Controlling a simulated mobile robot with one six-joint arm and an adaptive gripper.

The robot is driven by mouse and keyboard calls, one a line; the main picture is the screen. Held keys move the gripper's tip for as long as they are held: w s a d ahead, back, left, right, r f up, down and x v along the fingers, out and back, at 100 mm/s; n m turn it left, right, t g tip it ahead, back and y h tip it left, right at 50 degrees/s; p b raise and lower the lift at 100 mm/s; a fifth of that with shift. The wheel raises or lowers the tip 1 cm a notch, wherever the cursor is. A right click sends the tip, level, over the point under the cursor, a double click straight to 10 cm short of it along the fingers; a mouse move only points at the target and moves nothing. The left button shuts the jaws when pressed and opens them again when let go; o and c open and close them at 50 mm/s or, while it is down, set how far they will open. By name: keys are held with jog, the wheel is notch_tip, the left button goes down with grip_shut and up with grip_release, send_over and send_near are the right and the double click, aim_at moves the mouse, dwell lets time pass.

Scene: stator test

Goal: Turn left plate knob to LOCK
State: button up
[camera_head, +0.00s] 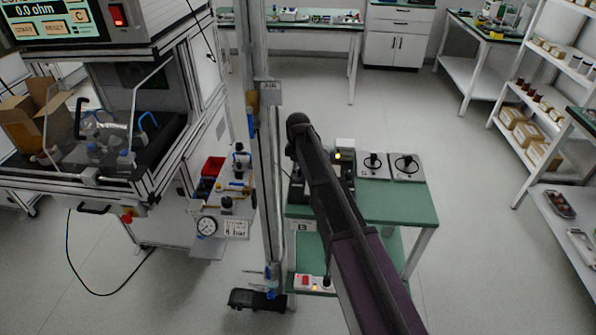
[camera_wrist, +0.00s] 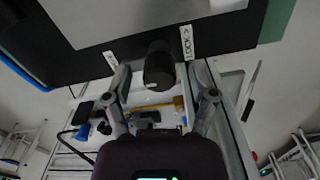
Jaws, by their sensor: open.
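In the wrist view a black round knob (camera_wrist: 158,66) stands out from a dark plate (camera_wrist: 95,62). A white label reading LOCK with an arrow mark (camera_wrist: 187,42) is just right of the knob. A second white label (camera_wrist: 111,60) is left of it, too small to read surely. My gripper (camera_wrist: 157,72) is open, with one finger on each side of the knob. A gap seems to show at each finger; contact cannot be told. In the head view my arm crosses the middle, and my gripper and this knob cannot be made out there.
A grey upright post (camera_head: 268,180) stands close left of my arm. A green-topped table (camera_head: 400,205) with boxes and dial units (camera_head: 405,165) is behind and right of it. A test cabinet (camera_head: 120,140) is at left. Open floor lies at right, before shelves (camera_head: 550,110).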

grip_shut()
jog(key=shift+m, duration=0.4)
jog(key=m, duration=1.1)
jog(key=shift+s+m, duration=0.1)
jog(key=shift+m, duration=2.4)
jog(key=shift+d, duration=0.1)
